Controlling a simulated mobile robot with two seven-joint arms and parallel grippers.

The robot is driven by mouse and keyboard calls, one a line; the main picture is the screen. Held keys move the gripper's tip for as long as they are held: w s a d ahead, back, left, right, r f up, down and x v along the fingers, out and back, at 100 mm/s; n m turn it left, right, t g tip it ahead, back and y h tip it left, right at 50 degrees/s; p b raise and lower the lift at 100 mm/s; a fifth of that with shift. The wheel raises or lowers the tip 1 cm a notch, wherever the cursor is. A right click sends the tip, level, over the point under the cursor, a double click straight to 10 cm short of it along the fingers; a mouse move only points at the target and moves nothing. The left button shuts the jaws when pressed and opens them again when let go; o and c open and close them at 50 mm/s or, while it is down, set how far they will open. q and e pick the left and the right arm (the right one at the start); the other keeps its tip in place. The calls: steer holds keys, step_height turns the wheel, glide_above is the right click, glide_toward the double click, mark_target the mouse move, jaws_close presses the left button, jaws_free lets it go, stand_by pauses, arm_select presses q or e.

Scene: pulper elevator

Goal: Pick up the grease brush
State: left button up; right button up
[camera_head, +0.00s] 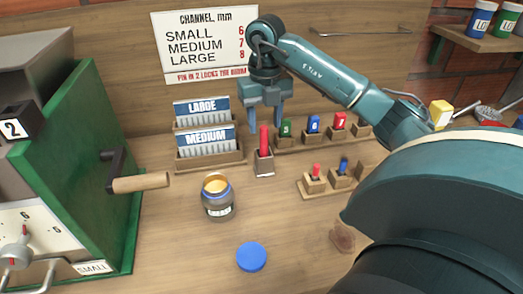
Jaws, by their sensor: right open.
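A red-handled tool, which looks like the grease brush (264,139), stands upright in a small wooden block (264,165). Its lower end is hidden in the block. My right gripper (266,122) is open and points down, with nothing between its fingers. In the picture its fingertips are just above the top of the red handle; I cannot tell whether they are directly over it. An open jar (217,200) with yellowish contents stands in front, to the left. My left gripper is not in view.
A blue lid (251,257) lies on the bench. A green machine (85,170) with a wooden crank handle (141,183) is at left. Card racks (208,128) stand behind. Wooden holders with coloured pegs (314,184) are right of the brush. The front middle is mostly clear.

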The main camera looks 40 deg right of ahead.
mark_target(264, 142)
steer(key=f, duration=0.5)
steer(key=f+p, duration=0.1)
steer(key=f, duration=0.1)
steer(key=shift+w+d+f, duration=0.2)
steer(key=shift+w+f, duration=0.1)
steer(key=shift+w, duration=0.05)
steer(key=shift+c, duration=0.2)
jaws_close()
